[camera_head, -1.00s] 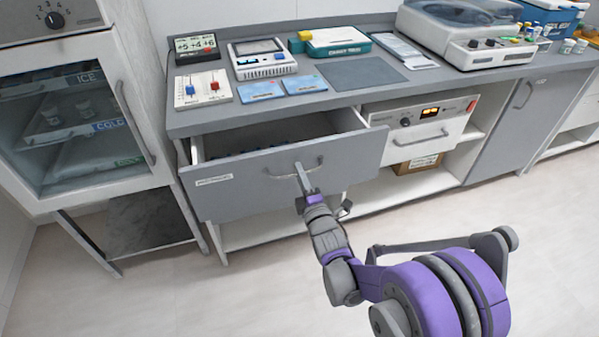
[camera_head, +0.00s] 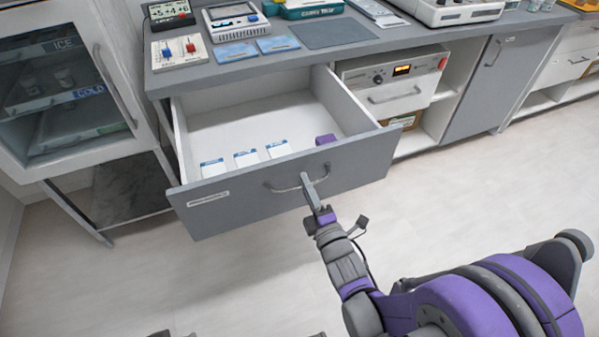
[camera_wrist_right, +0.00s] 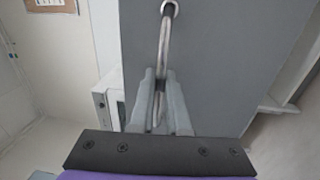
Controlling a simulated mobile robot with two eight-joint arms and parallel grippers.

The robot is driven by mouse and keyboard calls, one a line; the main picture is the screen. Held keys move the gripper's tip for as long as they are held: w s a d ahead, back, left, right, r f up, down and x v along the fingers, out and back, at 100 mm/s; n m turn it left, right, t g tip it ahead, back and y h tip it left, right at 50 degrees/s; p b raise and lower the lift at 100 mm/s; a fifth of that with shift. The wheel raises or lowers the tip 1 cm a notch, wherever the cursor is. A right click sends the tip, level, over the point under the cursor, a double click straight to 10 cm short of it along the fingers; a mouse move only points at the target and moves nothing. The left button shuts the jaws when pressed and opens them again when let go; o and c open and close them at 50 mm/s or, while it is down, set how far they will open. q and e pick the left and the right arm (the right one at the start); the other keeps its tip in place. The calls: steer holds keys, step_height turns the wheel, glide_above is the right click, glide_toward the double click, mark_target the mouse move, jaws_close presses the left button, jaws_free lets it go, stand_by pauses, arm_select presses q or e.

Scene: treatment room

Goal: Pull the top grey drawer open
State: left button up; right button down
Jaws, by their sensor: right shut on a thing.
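The top grey drawer (camera_head: 235,203) stands well out from the bench in the head view. Its white inside shows, with several small white-and-blue packets and a purple item near the front. Its curved metal handle (camera_head: 283,188) is on the front panel. My right gripper (camera_head: 309,183) is shut on this handle. In the right wrist view, the two grey fingers (camera_wrist_right: 160,100) close around the handle bar (camera_wrist_right: 165,45), in front of the grey drawer front (camera_wrist_right: 225,60). My left gripper does not show; only small dark parts appear at the bottom edge.
The grey bench top (camera_head: 400,35) holds several devices. A glass-door cabinet (camera_head: 65,90) stands at the left. A white instrument (camera_head: 395,85) sits on the shelf right of the drawer. The pale floor (camera_head: 200,290) in front is clear.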

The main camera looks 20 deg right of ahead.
steer(key=shift+s, duration=0.75)
steer(key=c, duration=0.9)
jaws_free()
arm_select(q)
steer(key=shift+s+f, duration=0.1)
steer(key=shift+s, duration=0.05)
arm_select(e)
steer(key=shift+s, duration=0.15)
